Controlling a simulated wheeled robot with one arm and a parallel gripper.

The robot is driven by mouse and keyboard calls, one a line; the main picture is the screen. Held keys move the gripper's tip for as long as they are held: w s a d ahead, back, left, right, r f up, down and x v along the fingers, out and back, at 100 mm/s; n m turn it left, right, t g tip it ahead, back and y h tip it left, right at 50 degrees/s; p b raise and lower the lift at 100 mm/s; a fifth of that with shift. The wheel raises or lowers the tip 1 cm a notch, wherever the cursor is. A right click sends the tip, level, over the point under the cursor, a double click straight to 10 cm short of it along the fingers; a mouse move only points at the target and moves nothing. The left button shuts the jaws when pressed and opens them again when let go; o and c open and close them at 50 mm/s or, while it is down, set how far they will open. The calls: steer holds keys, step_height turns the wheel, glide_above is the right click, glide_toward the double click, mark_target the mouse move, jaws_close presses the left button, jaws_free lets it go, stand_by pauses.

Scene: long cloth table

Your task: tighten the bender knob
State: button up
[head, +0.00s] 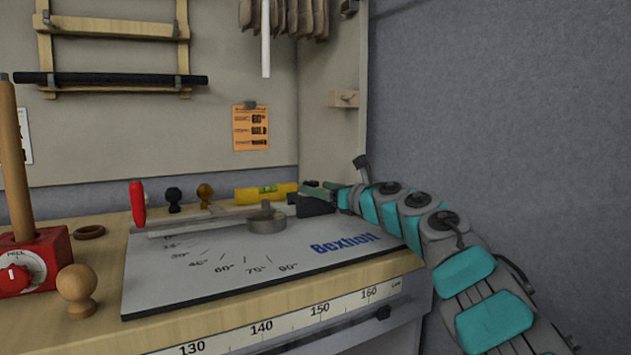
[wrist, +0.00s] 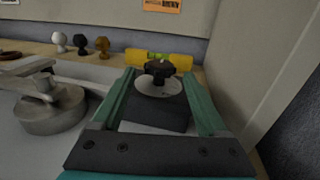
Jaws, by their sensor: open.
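In the wrist view a black lobed knob (wrist: 158,70) sits on a pale round disc (wrist: 158,87) atop a dark block (wrist: 155,115). My gripper (wrist: 160,76) is open, with one green finger on each side of the knob and block in the picture. I see no finger touching the knob; whether the tips are level with it I cannot tell. In the head view my gripper (head: 306,186) is above the dark block (head: 312,206) at the back right of the bender plate (head: 190,282), and hides the knob. The bender's round grey hub (head: 266,222) is left of it.
A red-gripped lever (head: 138,203) stands at the plate's left. A black ball knob (head: 174,198), a brown one (head: 205,194) and a yellow level (head: 265,192) line the back. A red box (head: 45,258) with a wooden post is far left. A wall panel rises close on the right.

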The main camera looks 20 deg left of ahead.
steer(key=shift+p+x, duration=0.45)
steer(key=shift+x, duration=0.5)
steer(key=shift+c, duration=0.2)
jaws_close()
